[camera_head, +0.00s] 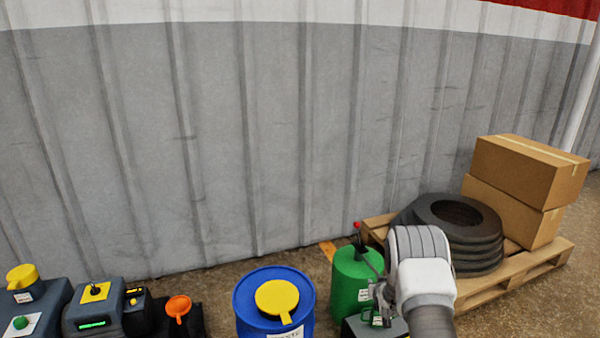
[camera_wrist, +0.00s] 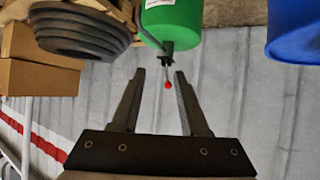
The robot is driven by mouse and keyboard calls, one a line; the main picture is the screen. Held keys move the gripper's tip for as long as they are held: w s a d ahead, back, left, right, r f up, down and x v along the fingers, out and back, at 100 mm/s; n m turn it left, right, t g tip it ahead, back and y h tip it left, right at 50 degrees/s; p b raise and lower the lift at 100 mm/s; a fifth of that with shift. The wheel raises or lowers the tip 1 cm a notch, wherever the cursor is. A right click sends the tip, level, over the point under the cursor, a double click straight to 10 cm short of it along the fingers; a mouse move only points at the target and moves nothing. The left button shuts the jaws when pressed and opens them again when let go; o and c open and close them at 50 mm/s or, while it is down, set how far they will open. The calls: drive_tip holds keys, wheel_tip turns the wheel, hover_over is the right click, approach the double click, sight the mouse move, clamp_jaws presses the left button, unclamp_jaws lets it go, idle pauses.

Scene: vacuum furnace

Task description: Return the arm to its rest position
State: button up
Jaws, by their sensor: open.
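My arm (camera_head: 422,270) shows at the lower right of the head view, in front of the pallet and beside the green canister. A small red ball tip (camera_wrist: 167,86) on a thin rod from the green canister (camera_wrist: 172,22) appears between the fingers in that picture. I cannot tell how far it is from them. The wrist view appears upside down.
A blue drum (camera_head: 248,309) with a yellow lid stands left of the green canister (camera_head: 350,285). Stacked tires (camera_head: 462,225) and cardboard boxes (camera_head: 525,172) sit on a wooden pallet (camera_head: 545,262) at right. Dark machines (camera_head: 95,318) stand at lower left. A corrugated wall (camera_head: 290,130) closes the back.

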drive_tip(key=s+a+r+g, duration=0.1)
drive_tip(key=s+a+r, duration=0.15)
drive_tip(key=r, duration=1.45)
drive_tip(key=s+a+r+g, duration=0.2)
drive_tip(key=s+a+r, duration=0.1)
drive_tip(key=s+r, duration=0.9)
drive_tip(key=s+a+r+g+y, duration=0.1)
drive_tip(key=s+a+r, duration=0.1)
drive_tip(key=s+r, duration=0.35)
drive_tip(key=s+a+r, duration=0.1)
drive_tip(key=s+r, duration=0.2)
drive_tip(key=s, duration=0.5)
drive_tip(key=s+a+n+g, duration=0.1)
drive_tip(key=s+a+g, duration=0.15)
drive_tip(key=s, duration=1.65)
wheel_tip(320, 180, up, 28)
drive_tip(key=p, duration=2.8)
drive_tip(key=shift+s+r+t+y+p, duration=0.15)
drive_tip(key=shift+s+t+y+p, duration=0.15)
drive_tip(key=shift+s+t, duration=0.05)
